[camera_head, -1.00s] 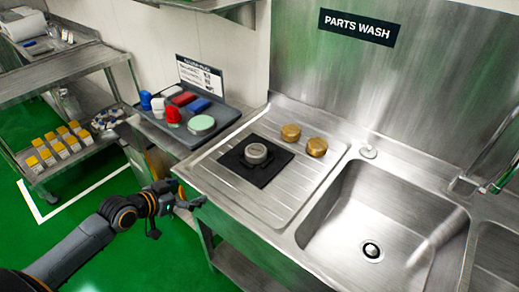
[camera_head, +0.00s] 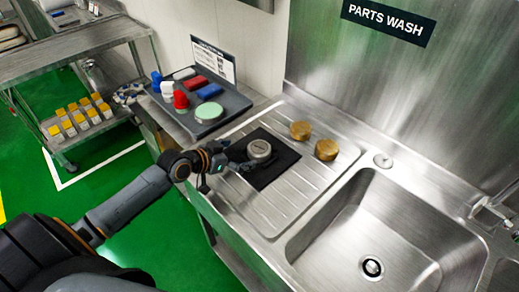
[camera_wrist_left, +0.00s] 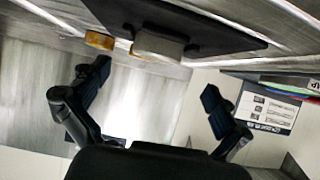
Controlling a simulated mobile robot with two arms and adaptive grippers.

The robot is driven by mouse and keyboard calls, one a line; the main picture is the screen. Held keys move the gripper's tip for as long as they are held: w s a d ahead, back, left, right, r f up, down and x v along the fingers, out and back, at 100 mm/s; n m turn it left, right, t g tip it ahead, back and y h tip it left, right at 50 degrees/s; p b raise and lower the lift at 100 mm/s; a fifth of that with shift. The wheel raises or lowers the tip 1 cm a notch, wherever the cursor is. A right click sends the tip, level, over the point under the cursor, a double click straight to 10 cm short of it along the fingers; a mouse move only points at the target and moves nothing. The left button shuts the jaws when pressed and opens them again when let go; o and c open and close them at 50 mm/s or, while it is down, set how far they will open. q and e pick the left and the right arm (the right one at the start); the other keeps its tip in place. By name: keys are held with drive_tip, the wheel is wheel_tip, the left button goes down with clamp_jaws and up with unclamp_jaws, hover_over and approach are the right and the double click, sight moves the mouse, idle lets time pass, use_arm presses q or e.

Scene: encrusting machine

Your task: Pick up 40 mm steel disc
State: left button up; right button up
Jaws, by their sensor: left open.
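The steel disc (camera_head: 259,149), a short grey cylinder, lies on a black square mat (camera_head: 285,160) on the ribbed drainboard. My left gripper (camera_head: 236,160) is just left of the disc in the head view, low over the mat's left edge. In the left wrist view my left gripper (camera_wrist_left: 155,92) is open with its fingers wide apart and nothing between them. There the disc (camera_wrist_left: 158,46) shows beyond the fingertips, on the mat (camera_wrist_left: 195,22). Whether a finger touches the disc cannot be told. My right gripper is not in view.
Two brass-coloured pieces (camera_head: 300,130) (camera_head: 326,149) stand right of the mat. A grey tray (camera_head: 232,108) with red, blue, white and green items and a sign (camera_head: 212,61) is behind on the left. The sink basin (camera_head: 345,225) is at the right.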

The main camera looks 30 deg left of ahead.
sight(255, 150)
use_arm(q)
drive_tip(key=shift+w+d+f, duration=0.2)
drive_tip(key=shift+w+f, duration=0.05)
drive_tip(key=shift+w, duration=0.4)
drive_tip(key=shift+w+d+f, duration=0.1)
drive_tip(key=shift+w+f, duration=0.1)
drive_tip(key=shift+w, duration=0.05)
drive_tip(key=shift+w+d+p, duration=0.25)
drive_tip(key=shift+w+p, duration=0.2)
drive_tip(key=shift+w, duration=0.05)
drive_tip(key=p+x, duration=0.1)
drive_tip(key=x, duration=0.2)
drive_tip(key=shift+w+d+f, duration=0.15)
drive_tip(key=shift+w, duration=0.05)
drive_tip(key=shift+w+d+f, duration=0.1)
drive_tip(key=shift+w+f, duration=0.15)
drive_tip(key=shift+w, duration=0.05)
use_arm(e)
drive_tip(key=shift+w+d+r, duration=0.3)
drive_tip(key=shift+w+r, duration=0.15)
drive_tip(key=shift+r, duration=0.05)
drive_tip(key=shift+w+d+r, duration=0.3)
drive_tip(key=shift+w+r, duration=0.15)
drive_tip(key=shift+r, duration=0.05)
use_arm(q)
drive_tip(key=shift+s, duration=0.1)
